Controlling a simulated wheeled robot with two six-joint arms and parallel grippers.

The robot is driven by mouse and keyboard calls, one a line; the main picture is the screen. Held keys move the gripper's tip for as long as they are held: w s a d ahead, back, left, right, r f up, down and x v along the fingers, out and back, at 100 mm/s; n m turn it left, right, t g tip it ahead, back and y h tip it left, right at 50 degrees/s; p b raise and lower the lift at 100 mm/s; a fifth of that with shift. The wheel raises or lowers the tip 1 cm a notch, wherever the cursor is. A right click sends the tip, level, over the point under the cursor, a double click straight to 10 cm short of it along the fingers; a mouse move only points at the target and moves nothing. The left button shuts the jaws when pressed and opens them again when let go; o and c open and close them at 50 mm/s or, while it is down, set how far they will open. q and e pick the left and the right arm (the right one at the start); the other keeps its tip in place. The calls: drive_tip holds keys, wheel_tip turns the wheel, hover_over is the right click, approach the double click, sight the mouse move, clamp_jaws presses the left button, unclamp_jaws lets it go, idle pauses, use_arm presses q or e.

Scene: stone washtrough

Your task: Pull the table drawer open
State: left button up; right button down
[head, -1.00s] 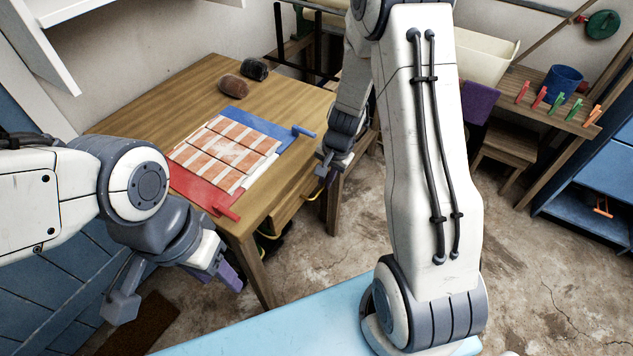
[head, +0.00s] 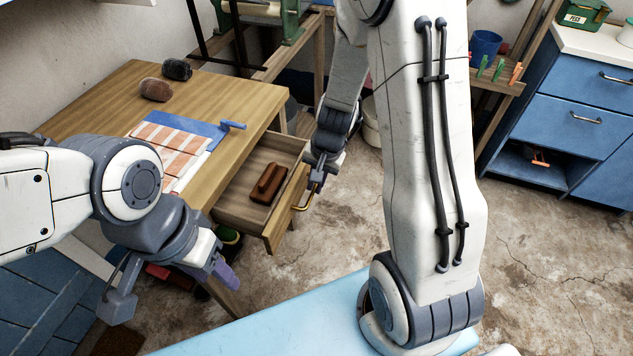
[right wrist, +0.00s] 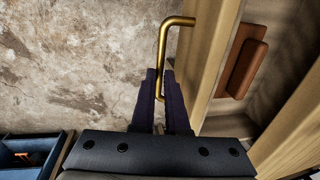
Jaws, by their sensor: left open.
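The wooden table (head: 110,98) stands at left in the head view. Its drawer (head: 240,212) is pulled well out on the right side and tilts into view with a brown wooden brush-like block (head: 268,184) inside. The brass handle (head: 304,200) is on the drawer front. My right gripper (head: 313,187) is at that handle. In the right wrist view its dark fingers (right wrist: 163,98) lie close on both sides of the brass handle (right wrist: 162,55), shut on its lower part. My left gripper (head: 172,290) is open and empty in front of the table, away from the drawer.
A tiled board with a blue edge (head: 205,128) and two dark rolls (head: 156,90) lie on the tabletop. A light blue surface (head: 270,325) is at the bottom. Blue cabinets (head: 575,125) stand at right. The stone floor right of the drawer is clear.

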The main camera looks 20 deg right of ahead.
drive_tip(key=c, duration=0.9)
unclamp_jaws()
drive_tip(key=shift+w+d, duration=0.1)
drive_tip(key=shift+w, duration=0.05)
drive_tip(key=shift+r, duration=0.1)
drive_tip(key=r+p, duration=0.1)
drive_tip(key=r, duration=0.2)
drive_tip(key=s+d+r+p, duration=0.1)
drive_tip(key=r, duration=0.2)
drive_tip(key=r+p, duration=0.1)
drive_tip(key=r, duration=0.3)
drive_tip(key=shift+s+d+r+p, duration=0.15)
drive_tip(key=shift+s+p, duration=0.1)
drive_tip(key=shift+p, duration=0.15)
